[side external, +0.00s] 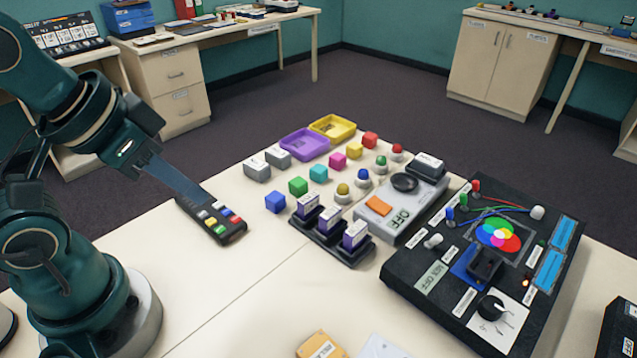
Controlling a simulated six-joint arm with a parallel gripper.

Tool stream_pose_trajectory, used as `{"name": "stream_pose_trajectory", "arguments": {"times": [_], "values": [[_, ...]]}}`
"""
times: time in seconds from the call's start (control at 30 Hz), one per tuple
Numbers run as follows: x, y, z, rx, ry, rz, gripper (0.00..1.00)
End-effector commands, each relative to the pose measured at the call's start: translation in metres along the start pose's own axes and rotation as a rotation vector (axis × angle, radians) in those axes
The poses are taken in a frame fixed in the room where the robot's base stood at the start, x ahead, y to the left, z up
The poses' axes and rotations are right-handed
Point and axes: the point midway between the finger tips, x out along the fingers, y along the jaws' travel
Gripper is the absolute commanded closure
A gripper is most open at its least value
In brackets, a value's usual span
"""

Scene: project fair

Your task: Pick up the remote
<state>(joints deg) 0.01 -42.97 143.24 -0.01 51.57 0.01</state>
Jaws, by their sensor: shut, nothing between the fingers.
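The remote (230,229) is a black slab with several small coloured buttons. It lies on the pale table to the left of the coloured cubes, with its long side running from upper left to lower right. My gripper (197,199) comes down from the upper left, with its fingers shut and nothing held. The fingertips are at or just above the remote's upper-left end and cover part of it. I cannot tell whether they touch it.
Right of the remote are several coloured cubes (298,187), a black holder (325,240) with small boxes, and a grey switch device (392,207). A large black panel (445,285) stands at right. Purple (285,146) and yellow (345,121) trays lie behind. The table left of the remote is clear.

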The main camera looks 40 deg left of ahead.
Motion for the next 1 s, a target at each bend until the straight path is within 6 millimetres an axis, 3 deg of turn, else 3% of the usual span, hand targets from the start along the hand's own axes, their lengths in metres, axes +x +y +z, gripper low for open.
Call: {"name": "stream_pose_trajectory", "arguments": {"times": [0.4,0.43,0.6,0.7,1.0], "values": [[0.0,0.0,0.0,0.0,0.0,0.0,1.0],[0.0,0.0,0.0,0.0,0.0,0.0,0.96],[0.0,0.0,0.0,0.0,0.0,0.0,0.31],[0.0,0.0,0.0,0.0,0.0,0.0,0.0],[0.0,0.0,-0.0002,0.044,0.001,0.0,0.0]]}}
